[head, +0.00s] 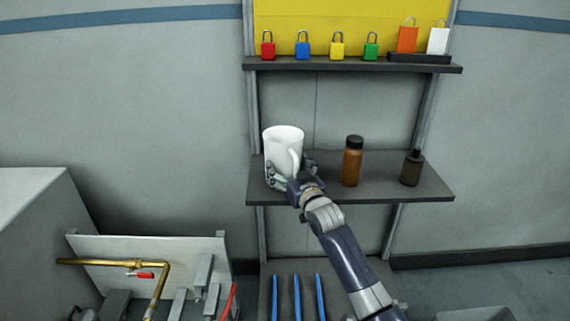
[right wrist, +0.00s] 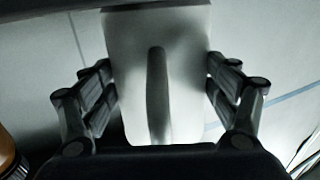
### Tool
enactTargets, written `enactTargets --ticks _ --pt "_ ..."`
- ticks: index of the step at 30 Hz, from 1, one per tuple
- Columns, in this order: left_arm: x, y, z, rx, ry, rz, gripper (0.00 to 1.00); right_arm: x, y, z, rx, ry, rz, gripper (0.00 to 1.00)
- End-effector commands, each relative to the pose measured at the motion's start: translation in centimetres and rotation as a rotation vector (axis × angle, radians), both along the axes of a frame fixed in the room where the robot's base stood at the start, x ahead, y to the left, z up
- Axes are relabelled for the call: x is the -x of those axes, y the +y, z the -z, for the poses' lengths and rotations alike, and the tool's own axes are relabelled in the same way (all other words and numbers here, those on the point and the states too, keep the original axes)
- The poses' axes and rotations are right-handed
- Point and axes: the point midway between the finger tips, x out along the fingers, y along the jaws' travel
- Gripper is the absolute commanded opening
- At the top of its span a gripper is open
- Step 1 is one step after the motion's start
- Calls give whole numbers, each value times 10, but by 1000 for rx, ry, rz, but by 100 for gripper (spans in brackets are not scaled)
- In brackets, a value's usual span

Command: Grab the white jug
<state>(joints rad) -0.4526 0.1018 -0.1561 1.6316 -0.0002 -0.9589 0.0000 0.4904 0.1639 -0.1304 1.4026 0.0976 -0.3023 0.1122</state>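The white jug (head: 283,148) stands upright at the left end of the middle shelf, its handle on the right towards my arm. My right gripper (head: 291,173) is around its lower part, one finger on each side. In the right wrist view the jug (right wrist: 185,75) fills the space between the fingers of the right gripper (right wrist: 162,82), its handle facing the camera. Both fingers meet the jug's sides. I cannot tell whether the jug's base touches the shelf. My left gripper is not in view.
The middle shelf (head: 420,192) also holds a brown bottle (head: 352,163) and a dark bottle (head: 412,168) to the right. Several coloured padlocks (head: 336,46) stand on the upper shelf (head: 330,65). A panel with a brass pipe (head: 100,263) is at lower left.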

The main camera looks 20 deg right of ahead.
Motion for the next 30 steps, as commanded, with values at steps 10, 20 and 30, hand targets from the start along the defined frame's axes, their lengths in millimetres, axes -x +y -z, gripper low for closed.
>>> enactTargets --ticks 10,20,30 --pt "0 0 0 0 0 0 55 0 0 -4 -1 -8 0 32" --pt "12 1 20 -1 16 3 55 0 0 -45 -1 -13 -1 32" --pt "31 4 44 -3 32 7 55 1 0 -98 -1 -10 -1 32"
